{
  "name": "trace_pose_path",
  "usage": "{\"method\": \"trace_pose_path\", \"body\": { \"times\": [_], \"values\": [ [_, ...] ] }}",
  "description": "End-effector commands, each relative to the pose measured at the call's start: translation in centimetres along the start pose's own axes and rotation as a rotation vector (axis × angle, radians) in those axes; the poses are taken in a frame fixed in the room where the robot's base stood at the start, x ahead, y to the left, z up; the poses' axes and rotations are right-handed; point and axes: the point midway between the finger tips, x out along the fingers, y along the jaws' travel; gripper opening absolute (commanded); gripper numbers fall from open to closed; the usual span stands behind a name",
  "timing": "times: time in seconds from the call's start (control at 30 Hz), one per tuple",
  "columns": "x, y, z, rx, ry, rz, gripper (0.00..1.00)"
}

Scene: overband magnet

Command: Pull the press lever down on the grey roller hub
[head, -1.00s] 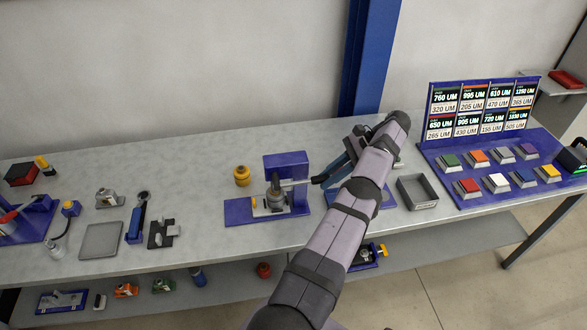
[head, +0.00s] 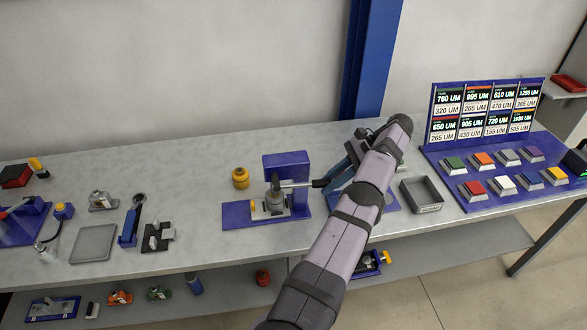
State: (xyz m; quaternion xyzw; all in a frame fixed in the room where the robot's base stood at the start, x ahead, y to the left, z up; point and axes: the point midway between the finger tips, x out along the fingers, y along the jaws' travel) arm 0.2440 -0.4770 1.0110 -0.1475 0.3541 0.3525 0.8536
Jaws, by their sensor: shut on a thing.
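The blue press (head: 288,168) stands on the bench left of my arm. The grey roller hub (head: 274,204) sits on its base under the press head, and its top is partly covered. The press lever (head: 297,185) sticks out to the right, roughly level, with a dark grip at its end. My gripper (head: 324,182) is at that dark end, shut on the lever. The fingertips are small and partly merge with the grip.
A yellow round part (head: 240,178) stands just left of the press. A grey open tray (head: 421,194) lies right of my arm, before the panel of coloured buttons (head: 502,182). A grey plate (head: 93,244) and tools lie further left. The back of the bench is mostly clear.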

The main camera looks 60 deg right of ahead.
Motion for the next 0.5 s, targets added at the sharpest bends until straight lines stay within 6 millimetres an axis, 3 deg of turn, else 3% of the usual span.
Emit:
{"method": "trace_pose_path", "body": {
  "times": [0.5],
  "values": [
    [1.4,0.3,-1.2,0.008,0.000,0.007,0.00]
  ]
}}
